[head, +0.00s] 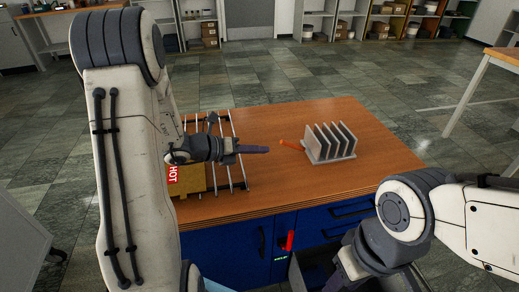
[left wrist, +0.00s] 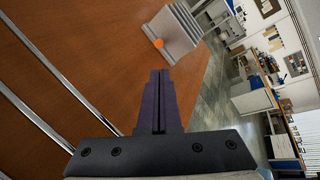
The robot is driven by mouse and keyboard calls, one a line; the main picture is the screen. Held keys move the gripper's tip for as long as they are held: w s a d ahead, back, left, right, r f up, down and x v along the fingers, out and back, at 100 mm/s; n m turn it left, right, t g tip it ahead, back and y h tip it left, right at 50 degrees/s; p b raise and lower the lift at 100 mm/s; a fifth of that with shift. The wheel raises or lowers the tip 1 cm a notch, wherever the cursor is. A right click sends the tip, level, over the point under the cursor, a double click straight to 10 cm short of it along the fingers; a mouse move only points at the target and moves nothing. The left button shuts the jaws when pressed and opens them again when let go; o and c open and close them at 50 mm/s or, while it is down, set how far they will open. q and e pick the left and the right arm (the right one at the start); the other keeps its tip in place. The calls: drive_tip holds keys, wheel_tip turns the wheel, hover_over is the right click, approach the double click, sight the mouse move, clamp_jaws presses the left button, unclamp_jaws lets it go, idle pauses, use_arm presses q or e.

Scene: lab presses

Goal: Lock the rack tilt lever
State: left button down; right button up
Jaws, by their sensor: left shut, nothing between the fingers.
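A grey rack with upright fins (head: 330,142) stands on the right half of the wooden table. An orange lever (head: 291,145) sticks out from its left side. The left wrist view shows the rack (left wrist: 178,27) at the top, with the lever's round orange end (left wrist: 158,43) in front of it. My left gripper (head: 262,149) is shut and empty, its dark fingers pointing right at the lever with a small gap between. In the left wrist view, the shut fingertips (left wrist: 160,75) are just below the lever end. My right arm is at lower right; its fingers do not show.
A metal rod frame (head: 236,165) and a yellowish box with a red HOT label (head: 187,179) are on the table's left, under my left arm. The wooden tabletop (head: 290,190) in front of the rack is clear. Blue drawers (head: 310,228) are below.

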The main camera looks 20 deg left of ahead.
sight(293, 146)
use_arm(q)
drive_tip(key=x, duration=0.7)
